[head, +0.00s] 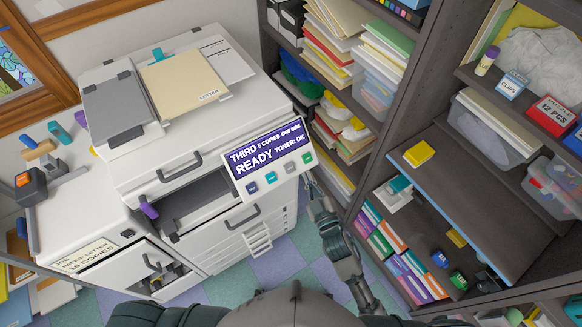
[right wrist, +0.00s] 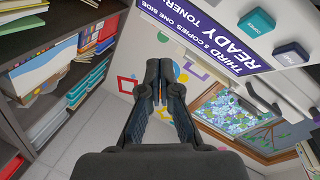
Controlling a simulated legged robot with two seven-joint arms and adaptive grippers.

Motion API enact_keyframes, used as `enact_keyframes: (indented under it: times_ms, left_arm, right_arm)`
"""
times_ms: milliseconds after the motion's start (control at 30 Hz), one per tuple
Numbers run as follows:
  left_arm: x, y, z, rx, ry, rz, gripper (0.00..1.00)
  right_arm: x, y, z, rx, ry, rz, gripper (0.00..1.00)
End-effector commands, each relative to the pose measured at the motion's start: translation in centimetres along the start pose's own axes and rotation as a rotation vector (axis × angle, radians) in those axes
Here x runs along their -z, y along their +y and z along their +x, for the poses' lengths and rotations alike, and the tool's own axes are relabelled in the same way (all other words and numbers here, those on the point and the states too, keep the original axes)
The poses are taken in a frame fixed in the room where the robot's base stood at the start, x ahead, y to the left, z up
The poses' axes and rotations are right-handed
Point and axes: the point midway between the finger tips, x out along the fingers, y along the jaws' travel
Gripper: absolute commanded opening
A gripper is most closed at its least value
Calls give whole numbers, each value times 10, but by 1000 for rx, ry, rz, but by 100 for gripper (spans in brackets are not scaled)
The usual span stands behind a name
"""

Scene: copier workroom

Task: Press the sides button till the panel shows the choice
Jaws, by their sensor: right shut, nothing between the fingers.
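The white copier (head: 180,130) carries a tilted panel (head: 265,152) on its front right. Its purple display reads THIRD, what looks like 5 COPIES, ONE SIDE, READY, TONER: OK. My right gripper (head: 309,182) is shut and empty, just below the green button in the head view. In the right wrist view its fingertips (right wrist: 160,68) are near the panel (right wrist: 205,35); contact is not visible. My left gripper is out of view.
A job card (head: 87,256) lies on the cabinet left of the copier. Shelves (head: 430,180) with paper, books and boxes stand close on the right. A drawer handle (head: 242,218) sticks out below the panel. Checkered floor (head: 300,245) is clear in front.

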Motion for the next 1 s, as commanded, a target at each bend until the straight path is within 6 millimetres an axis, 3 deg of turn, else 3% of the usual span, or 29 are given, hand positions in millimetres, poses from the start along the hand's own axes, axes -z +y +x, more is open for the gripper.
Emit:
enact_keyframes:
  times_ms: [267,567,667,1000]
  left_arm:
    - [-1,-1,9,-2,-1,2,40]
    - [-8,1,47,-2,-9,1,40]
    - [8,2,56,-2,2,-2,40]
    - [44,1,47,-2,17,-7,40]
  right_arm:
    - [-4,-7,6,1,0,0,0]
    - [-29,-29,33,1,-1,1,0]
    - [-37,-37,43,2,-2,2,0]
    - [-43,-45,59,1,-1,1,0]
